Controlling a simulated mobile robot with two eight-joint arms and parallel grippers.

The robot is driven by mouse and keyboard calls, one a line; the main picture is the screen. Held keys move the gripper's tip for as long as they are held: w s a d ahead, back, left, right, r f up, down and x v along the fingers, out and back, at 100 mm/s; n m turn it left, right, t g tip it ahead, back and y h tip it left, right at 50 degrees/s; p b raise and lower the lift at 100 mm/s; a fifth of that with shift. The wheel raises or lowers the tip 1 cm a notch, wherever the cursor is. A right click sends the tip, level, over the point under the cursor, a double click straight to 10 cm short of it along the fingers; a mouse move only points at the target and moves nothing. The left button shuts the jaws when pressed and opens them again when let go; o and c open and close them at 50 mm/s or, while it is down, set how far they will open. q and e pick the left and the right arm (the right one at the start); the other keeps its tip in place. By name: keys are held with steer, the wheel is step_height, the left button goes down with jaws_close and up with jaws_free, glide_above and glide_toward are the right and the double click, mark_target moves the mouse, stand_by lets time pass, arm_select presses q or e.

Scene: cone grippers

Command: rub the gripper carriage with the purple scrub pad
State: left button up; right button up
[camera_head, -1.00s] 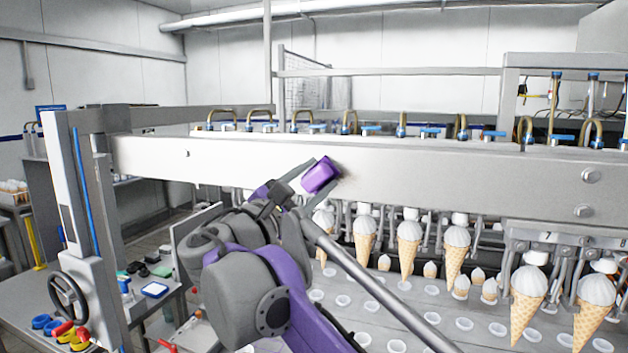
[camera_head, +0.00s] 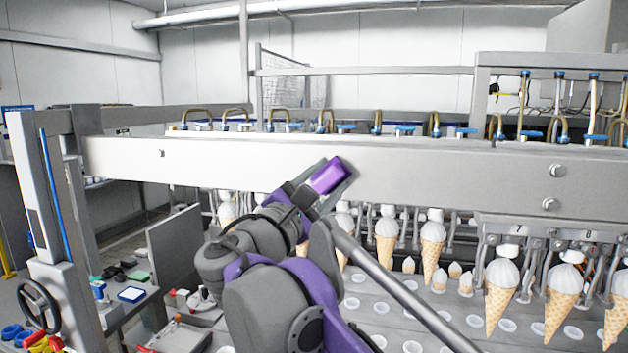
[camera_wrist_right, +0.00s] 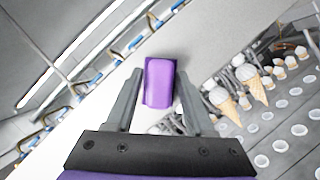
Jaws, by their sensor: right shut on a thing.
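The gripper carriage is the long pale metal beam (camera_head: 440,180) crossing the head view, with cones hanging below it. My right gripper (camera_head: 331,176) is shut on the purple scrub pad (camera_head: 327,178), in front of the beam's front face. The pad appears to lie against that face; exact contact cannot be told. In the right wrist view the pad (camera_wrist_right: 159,82) sits between the two grey fingers, with the pale beam face (camera_wrist_right: 205,50) behind it. My left gripper is out of view.
Several ice cream cones (camera_head: 502,290) hang under the beam, over a plate with rows of holes (camera_head: 480,345). A side bench (camera_head: 125,300) with small items and a handwheel (camera_head: 38,305) stand at left. Hoses and blue fittings line the beam's top.

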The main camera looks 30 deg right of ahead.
steer(key=shift+s+d, duration=0.35)
steer(key=shift+d, duration=0.05)
steer(key=shift+w+a, duration=0.1)
steer(key=shift+a, duration=0.05)
steer(key=shift+w+a, duration=1.2)
steer(key=shift+w, duration=0.15)
steer(key=shift+w+a, duration=1.15)
steer(key=shift+w, duration=0.2)
steer(key=shift+s, duration=0.15)
steer(key=shift+s+a, duration=0.95)
steer(key=shift+a, duration=0.2)
steer(key=shift+s+a, duration=0.95)
steer(key=shift+a, duration=0.2)
